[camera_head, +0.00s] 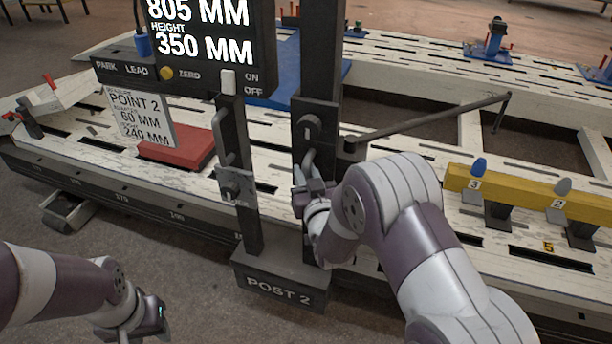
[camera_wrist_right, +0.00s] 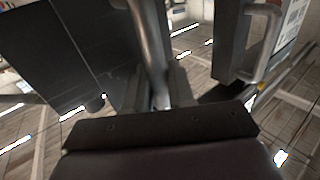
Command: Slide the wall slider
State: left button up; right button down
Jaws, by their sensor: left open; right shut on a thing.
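My right gripper (camera_head: 312,188) is shut on this handle. In the right wrist view the handle (camera_wrist_right: 150,45) runs down between the fingers (camera_wrist_right: 160,98), and the dark block fills the left. My left gripper (camera_head: 150,322) is open and empty at the bottom left, well away from the post. My right forearm hides part of the bench behind it.
A second upright to the left carries another handle (camera_head: 222,140) and a clamp block (camera_head: 236,185). A display panel (camera_head: 205,35) hangs above. A thin dark arm (camera_head: 430,120) reaches right from the post. A yellow beam (camera_head: 525,192) lies at right.

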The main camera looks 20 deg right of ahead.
jog(key=c, duration=1.1)
grip_release()
jog(key=shift+f, duration=0.1)
jog(key=s, duration=1.2)
jog(key=shift+s+p, duration=0.35)
jog(key=shift+p, duration=0.05)
jog(key=shift+f, duration=0.1)
